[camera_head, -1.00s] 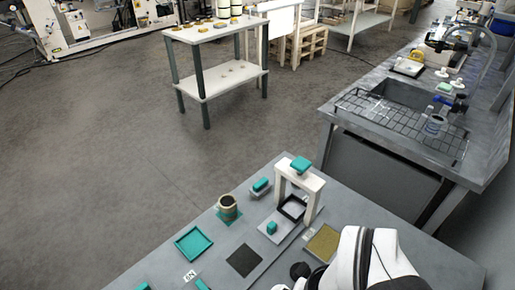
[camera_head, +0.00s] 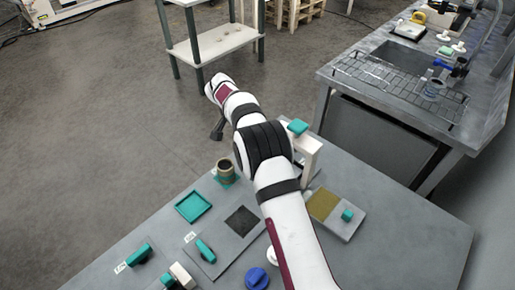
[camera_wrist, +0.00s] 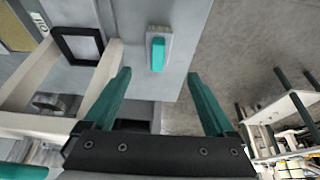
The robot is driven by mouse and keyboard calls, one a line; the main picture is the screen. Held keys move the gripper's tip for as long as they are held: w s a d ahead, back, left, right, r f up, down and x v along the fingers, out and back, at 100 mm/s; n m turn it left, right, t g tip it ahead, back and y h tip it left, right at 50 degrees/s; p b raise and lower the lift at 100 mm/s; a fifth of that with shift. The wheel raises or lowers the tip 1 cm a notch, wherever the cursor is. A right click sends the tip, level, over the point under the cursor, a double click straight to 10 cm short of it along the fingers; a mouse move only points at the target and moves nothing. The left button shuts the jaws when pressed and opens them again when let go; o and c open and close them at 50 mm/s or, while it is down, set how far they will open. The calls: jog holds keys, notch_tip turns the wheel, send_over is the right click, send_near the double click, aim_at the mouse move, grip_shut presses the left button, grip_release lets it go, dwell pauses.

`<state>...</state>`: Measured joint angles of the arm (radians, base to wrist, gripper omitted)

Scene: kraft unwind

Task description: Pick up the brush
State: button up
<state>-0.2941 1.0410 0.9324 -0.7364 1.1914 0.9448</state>
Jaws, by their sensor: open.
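A small block with a rounded teal top on a pale grey base, which looks like the brush (camera_wrist: 158,53), lies near the table edge in the wrist view. My arm hides it in the head view. My gripper (camera_wrist: 158,74) is open and empty, its two teal fingers apart. In the wrist view the block appears between and just beyond the fingertips, with no contact visible. In the head view my arm reaches across the table to its far edge, where the dark end of my gripper (camera_head: 217,130) shows partly.
A white stand (camera_head: 308,150) with a teal top is close beside my arm; its frame also fills the wrist view's left. Beyond the table edge is open floor.

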jog(key=x, duration=0.8)
jog(key=shift+s+d+f, duration=0.1)
jog(key=shift+d+f, duration=0.05)
jog(key=shift+f, duration=0.15)
grip_shut()
notch_tip(320, 180, up, 10)
jog(key=shift+r, duration=0.1)
jog(key=c, duration=0.8)
grip_release()
jog(key=c, duration=0.5)
